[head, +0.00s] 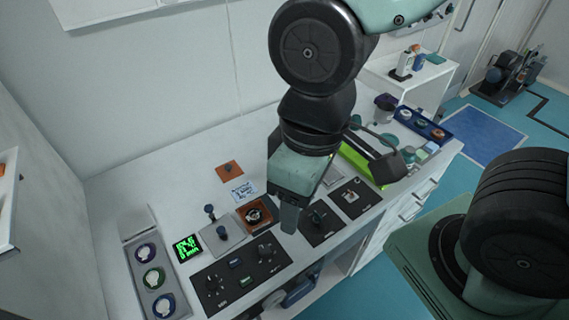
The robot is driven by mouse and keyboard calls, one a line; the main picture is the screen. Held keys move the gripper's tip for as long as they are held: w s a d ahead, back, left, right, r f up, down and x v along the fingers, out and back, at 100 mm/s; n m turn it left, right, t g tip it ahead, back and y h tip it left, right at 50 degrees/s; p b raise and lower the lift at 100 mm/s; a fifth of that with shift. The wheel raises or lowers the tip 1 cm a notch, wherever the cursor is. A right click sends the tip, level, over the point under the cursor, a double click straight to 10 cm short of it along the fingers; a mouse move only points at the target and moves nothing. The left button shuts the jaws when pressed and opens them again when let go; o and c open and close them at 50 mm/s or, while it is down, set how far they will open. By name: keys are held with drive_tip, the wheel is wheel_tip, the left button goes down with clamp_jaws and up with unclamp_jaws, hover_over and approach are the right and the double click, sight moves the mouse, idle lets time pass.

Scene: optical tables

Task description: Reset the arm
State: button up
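My arm comes down from the top of the head view, and my gripper (290,218) hangs over the right half of the white bench (150,222). It is above the row of dark control panels, close to an orange-framed round dial (255,214). I see one finger pointing down; the rest of the jaw is hidden by the hand, so I cannot tell how far it is open. I see nothing clearly held in it.
A green digital display (187,247), a tray of round dials (151,279) and knobbed panels (240,276) crowd the front. A blue tray (420,125) stands at the back right. A dark-jointed link (515,225) fills the lower right. Turquoise floor (345,285) is clear.

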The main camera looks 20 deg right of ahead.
wheel_tip(320, 180, down, 17)
drive_tip(key=b, duration=1.6)
